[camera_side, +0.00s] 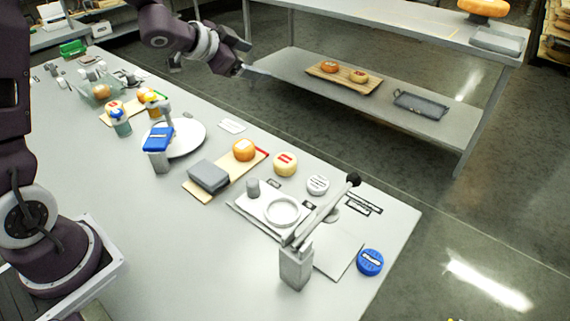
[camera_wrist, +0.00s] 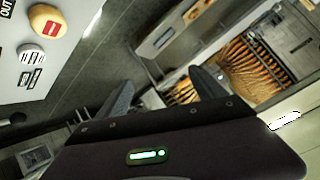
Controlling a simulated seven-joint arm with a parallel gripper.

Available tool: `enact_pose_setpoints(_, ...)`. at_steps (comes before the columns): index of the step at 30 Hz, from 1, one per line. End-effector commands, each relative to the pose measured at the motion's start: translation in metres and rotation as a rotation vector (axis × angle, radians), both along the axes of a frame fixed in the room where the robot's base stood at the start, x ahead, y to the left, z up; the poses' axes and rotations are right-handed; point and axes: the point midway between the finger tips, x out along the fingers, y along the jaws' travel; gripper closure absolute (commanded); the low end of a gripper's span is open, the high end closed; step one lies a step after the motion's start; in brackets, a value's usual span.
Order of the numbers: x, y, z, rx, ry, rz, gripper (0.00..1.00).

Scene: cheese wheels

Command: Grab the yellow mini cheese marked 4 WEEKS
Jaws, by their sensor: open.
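A yellow mini cheese (camera_side: 285,164) with a red-and-white label stands on the grey counter, right of an orange cheese; its print is too small to read. In the wrist view, this cheese (camera_wrist: 46,20) shows at the upper left, clear of my fingers. My gripper (camera_side: 243,60) is open and empty, high over the far side of the counter and well apart from the cheese. In the wrist view, my two dark fingers (camera_wrist: 160,90) are spread, with the floor and distant shelving behind them.
A white round cheese (camera_side: 318,184) is beside the yellow one. The orange cheese (camera_side: 244,150) and a grey block (camera_side: 208,176) are on a wooden board. A press with a lever (camera_side: 325,210) and a blue cheese (camera_side: 370,262) are nearer. A shelf (camera_side: 300,82) stands behind.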

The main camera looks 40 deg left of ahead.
Motion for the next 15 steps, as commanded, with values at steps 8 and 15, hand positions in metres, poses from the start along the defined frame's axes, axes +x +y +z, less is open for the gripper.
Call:
enact_pose_setpoints(8, -0.021, -0.048, -0.18, -0.314, 0.137, -0.576, 0.21)
enact_pose_setpoints(15, -0.04, -0.07, -0.21, -0.412, 0.177, -0.681, 0.21)
